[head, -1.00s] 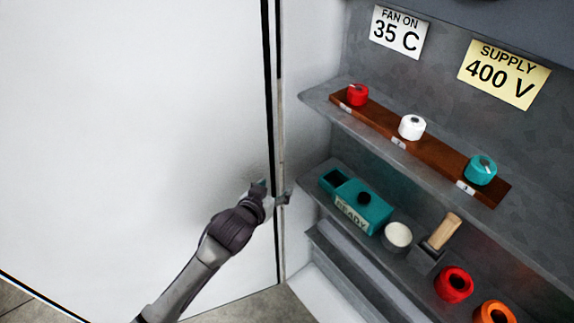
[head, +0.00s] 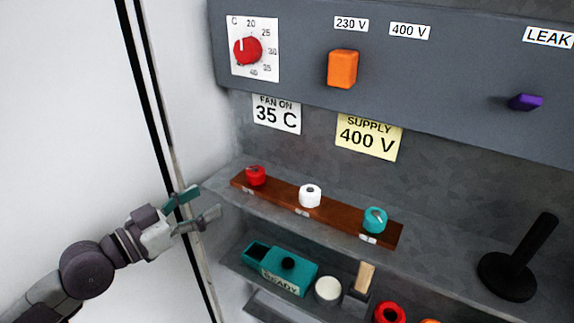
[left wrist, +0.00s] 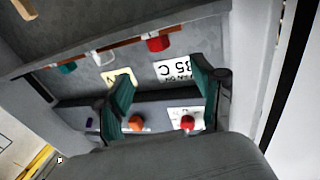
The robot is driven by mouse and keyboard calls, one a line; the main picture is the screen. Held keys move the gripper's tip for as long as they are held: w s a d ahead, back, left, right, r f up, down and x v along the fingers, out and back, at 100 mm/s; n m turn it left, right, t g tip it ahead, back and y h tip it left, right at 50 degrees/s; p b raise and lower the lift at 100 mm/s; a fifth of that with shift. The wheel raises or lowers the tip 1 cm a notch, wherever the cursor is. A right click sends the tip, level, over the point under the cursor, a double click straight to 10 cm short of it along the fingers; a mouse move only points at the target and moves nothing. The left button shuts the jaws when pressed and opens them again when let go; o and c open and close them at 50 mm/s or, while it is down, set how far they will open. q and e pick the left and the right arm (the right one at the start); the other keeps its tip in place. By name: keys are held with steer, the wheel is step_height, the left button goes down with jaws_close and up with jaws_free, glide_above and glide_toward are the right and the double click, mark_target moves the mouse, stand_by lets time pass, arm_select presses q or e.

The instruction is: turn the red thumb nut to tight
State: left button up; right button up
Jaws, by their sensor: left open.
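The red thumb nut (head: 256,175) sits at the left end of a brown wooden strip (head: 340,218), beside a white nut (head: 310,195) and a teal nut (head: 375,220). A small tag is in front of it, too small to read. In the left wrist view the red nut (left wrist: 157,43) appears upside down, beyond the fingers. My left gripper (head: 204,203) is open and empty, left of the nut and apart from it, near the shelf's left end. My right gripper is not in view.
A panel (head: 300,65) above carries a red temperature dial (head: 247,50), an orange switch (head: 342,68) and a purple lever (head: 525,102). A lower shelf holds a teal box (head: 288,264), a white round piece (head: 328,290) and a wood-handled tool (head: 364,277). A black post (head: 530,250) stands right.

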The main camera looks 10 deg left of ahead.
mark_target(248, 175)
arm_select(q)
steer(key=p+x, duration=0.2)
steer(key=x, duration=0.2)
steer(key=p+x, duration=0.2)
steer(key=x, duration=0.2)
steer(key=p+x, duration=0.2)
steer(key=x, duration=0.2)
steer(key=shift+w+d+r, duration=0.15)
steer(key=shift+w+r, duration=0.05)
steer(key=shift+r, duration=0.1)
steer(key=shift+w+d+f, duration=0.15)
steer(key=shift+w+d, duration=0.25)
steer(key=shift+w, duration=0.15)
